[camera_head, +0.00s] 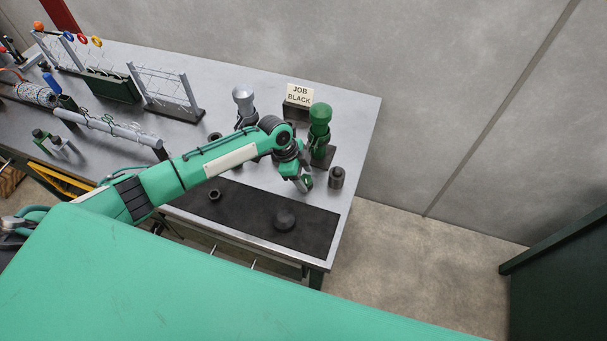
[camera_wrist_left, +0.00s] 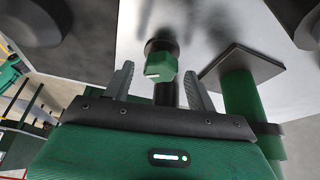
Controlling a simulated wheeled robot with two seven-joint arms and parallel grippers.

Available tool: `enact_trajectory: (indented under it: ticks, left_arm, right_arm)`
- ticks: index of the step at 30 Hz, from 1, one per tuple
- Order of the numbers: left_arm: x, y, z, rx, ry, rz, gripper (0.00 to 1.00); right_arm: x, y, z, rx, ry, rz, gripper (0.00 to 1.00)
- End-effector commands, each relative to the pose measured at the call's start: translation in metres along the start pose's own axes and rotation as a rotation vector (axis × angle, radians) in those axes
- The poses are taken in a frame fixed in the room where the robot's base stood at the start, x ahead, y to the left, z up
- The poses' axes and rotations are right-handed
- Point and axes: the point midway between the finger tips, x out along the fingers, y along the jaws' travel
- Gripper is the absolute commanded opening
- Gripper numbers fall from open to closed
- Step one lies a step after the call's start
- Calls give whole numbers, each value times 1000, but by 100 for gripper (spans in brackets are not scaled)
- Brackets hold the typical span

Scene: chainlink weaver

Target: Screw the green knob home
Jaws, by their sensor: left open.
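In the left wrist view a small green faceted knob (camera_wrist_left: 162,66) with a pale mark shows between the fingertips. A dark round part is behind it and a dark stem runs below it. My left gripper (camera_wrist_left: 159,72) is open, with one finger on each side of the knob; I cannot tell if either finger touches it. In the head view my left gripper (camera_head: 302,184) hangs over the right end of the bench, and the knob is not clear there. My right gripper is not in view.
A green-topped stand (camera_head: 320,114) and a silver-topped stand (camera_head: 243,95) are behind my left arm. A sign reading JOB BLACK (camera_head: 300,95) stands between them. A dark cup (camera_head: 336,177) is just right of the gripper. A black mat (camera_head: 250,212) holds a dark disc (camera_head: 284,219).

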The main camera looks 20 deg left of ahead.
Motion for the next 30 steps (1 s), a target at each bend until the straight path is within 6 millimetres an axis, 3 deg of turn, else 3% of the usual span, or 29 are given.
enact_trajectory:
  ticks: [8, 21, 30]
  left_arm:
    - [-16, -1, 1, 2, 1, -3, 57]
    - [-109, -1, 1, 3, -1, -4, 57]
    - [-137, 0, 0, 0, 0, 0, 57]
  right_arm:
    - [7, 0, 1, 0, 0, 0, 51]
    - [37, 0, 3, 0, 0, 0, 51]
    - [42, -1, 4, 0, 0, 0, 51]
